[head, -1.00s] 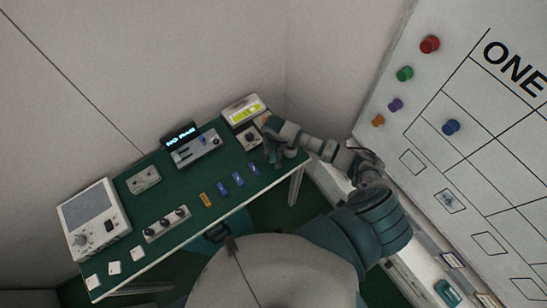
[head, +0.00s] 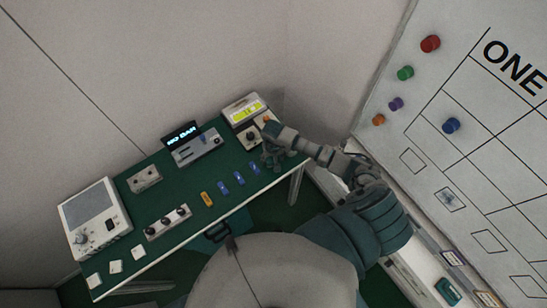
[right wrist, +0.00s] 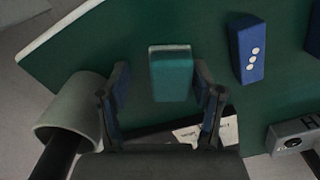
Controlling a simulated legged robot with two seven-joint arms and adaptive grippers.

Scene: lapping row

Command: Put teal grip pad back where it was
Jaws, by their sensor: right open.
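A teal block with a grey edge, which looks like the teal grip pad (right wrist: 171,76), lies on the green table top (right wrist: 100,40) in the right wrist view. My right gripper (right wrist: 163,88) is open, with one finger on each side of the pad and gaps left. In the head view my right gripper (head: 271,157) is over the right end of the table and hides the pad. My left gripper is in neither view.
Blue blocks (head: 239,178) and an orange block (head: 206,199) stand in a row left of the gripper. A blue block (right wrist: 247,51) is close to the pad. A grey cylinder (right wrist: 69,105) stands left of the fingers. Instrument boxes line the table's back.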

